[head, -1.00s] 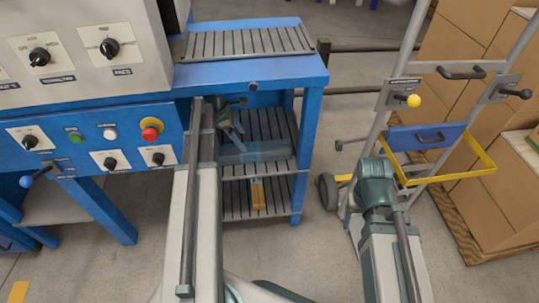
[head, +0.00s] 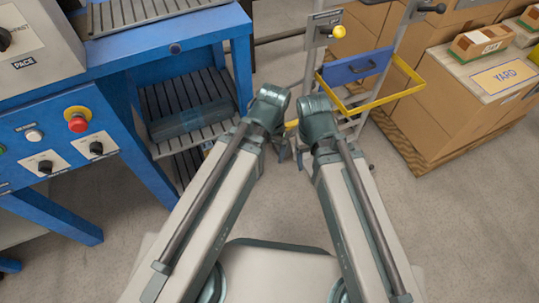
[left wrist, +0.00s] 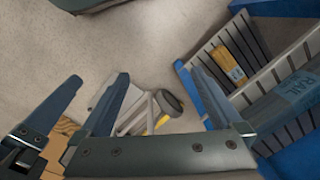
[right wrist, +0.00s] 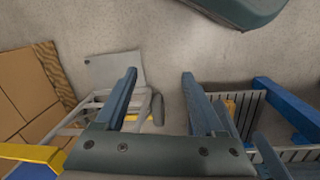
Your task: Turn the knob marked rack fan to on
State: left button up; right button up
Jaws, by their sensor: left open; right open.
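The blue panel (head: 60,128) of the machine at left carries two black knobs, one (head: 45,166) on the left and one (head: 96,148) on the right, on white plates. Another black knob (head: 4,40) is cut by the left edge on the grey box above, beside the label PACE. The small labels are too blurred for me to tell which knob is rack fan. My left gripper (left wrist: 159,75) is open and empty in its wrist view. My right gripper (right wrist: 159,73) is also open and empty. Both are over the floor, right of the bench and away from the knobs.
A red button (head: 78,124) and a white button (head: 33,135) sit near the knobs. The blue bench (head: 215,25) has slatted shelves (head: 185,95). A trolley with a blue-fronted yellow frame (head: 400,90) and stacked cartons (head: 450,120) stand right. Floor is clear at lower right.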

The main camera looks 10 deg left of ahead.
aim_at(45, 167)
jog(key=u, duration=1.8)
